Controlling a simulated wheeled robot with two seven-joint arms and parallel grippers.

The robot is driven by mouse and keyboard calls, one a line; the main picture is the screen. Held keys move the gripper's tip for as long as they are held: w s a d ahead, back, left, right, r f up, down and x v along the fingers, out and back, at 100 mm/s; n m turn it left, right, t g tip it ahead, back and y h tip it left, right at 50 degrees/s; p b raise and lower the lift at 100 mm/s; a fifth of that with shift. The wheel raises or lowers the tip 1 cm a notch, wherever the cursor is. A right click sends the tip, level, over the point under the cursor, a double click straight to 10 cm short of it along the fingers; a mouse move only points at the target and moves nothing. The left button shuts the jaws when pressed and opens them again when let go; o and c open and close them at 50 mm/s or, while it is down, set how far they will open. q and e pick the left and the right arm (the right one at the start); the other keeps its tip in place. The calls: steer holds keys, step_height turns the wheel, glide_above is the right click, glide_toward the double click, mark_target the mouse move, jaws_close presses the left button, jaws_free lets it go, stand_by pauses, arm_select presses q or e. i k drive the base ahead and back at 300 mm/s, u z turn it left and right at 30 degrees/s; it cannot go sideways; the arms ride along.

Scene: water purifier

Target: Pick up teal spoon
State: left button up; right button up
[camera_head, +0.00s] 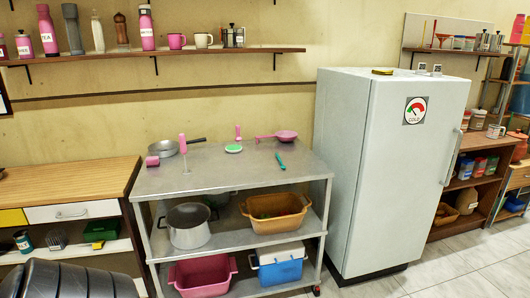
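A small teal utensil, which looks like the teal spoon (280,161), lies on the top of the metal cart (215,180), right of its middle. Its exact shape is too small to make out. Neither of my grippers is in view.
Near the spoon are a green-and-white disc (234,149), a pink ladle-like utensil (285,135), a pink-handled upright tool (183,150), a grey pan (163,148) and a pink cup (152,161). A white fridge (375,170) stands right of the cart. The cart top's front is clear.

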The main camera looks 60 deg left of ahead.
mark_target(283, 167)
steer(key=u, duration=0.9)
steer(key=i, duration=1.2)
steer(key=u, duration=1.35)
